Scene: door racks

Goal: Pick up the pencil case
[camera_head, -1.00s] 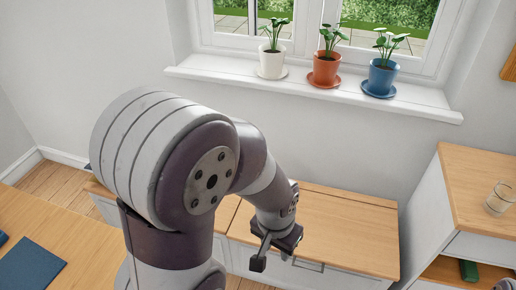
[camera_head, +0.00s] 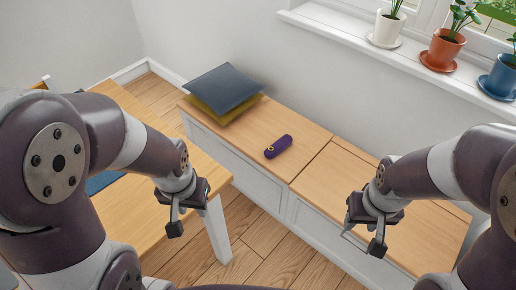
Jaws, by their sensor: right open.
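A dark purple pencil case (camera_head: 278,146) with a small round light mark at its near end lies on the wooden top of the low cabinet (camera_head: 252,128), right of the stacked cushions. My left gripper (camera_head: 180,220) hangs near the table's right edge, left of the case and nearer to me, apart from it. Its finger gap is not clear. My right gripper (camera_head: 363,236) is open and empty, in front of the cabinet's right part, right of the case and nearer to me.
A grey-blue cushion (camera_head: 222,88) rests on a mustard one (camera_head: 205,107) at the cabinet's far left. A wooden table (camera_head: 135,222) stands at left. Potted plants (camera_head: 443,48) line the windowsill. The cabinet top around the case is clear.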

